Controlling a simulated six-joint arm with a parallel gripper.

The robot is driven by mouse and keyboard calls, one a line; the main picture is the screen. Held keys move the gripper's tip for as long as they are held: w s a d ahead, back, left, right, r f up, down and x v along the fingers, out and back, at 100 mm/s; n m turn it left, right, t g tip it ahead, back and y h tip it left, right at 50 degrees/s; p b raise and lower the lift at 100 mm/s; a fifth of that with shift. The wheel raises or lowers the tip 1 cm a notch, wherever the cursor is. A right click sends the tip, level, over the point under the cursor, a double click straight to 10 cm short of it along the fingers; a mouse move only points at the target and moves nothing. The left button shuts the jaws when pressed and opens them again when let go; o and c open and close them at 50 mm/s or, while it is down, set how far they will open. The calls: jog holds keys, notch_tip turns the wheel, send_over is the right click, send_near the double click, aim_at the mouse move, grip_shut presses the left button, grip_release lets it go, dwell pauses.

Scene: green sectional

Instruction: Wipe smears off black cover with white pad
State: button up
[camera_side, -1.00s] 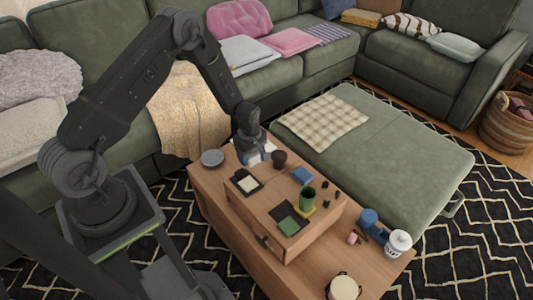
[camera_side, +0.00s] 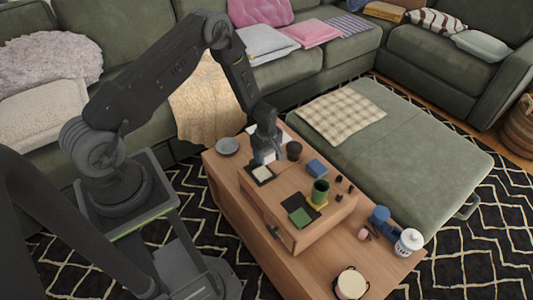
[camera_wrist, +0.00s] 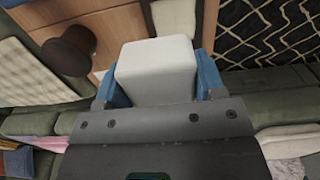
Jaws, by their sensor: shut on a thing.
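In the side view the pad is small and partly hidden by the gripper. The dark square may be the black cover, but I cannot tell for sure. Smears are too small to make out. I cannot tell whether the pad touches a surface.
A dark brown cup (camera_side: 294,150) stands close right of the gripper; it also shows in the wrist view (camera_wrist: 70,50). A grey dish (camera_side: 227,146) lies at left.

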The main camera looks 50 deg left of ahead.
aim_at(257, 176)
jog(key=shift+f, duration=3.5)
jog(key=shift+s+f, duration=0.2)
jog(key=shift+f, duration=0.05)
jog(key=shift+c, duration=0.2)
jog(key=shift+s+f, duration=0.15)
jog(key=shift+s, duration=1.75)
jog(key=shift+w, duration=2.15)
jog(key=shift+s, duration=2.15)
notch_tip(257, 176, up, 8)
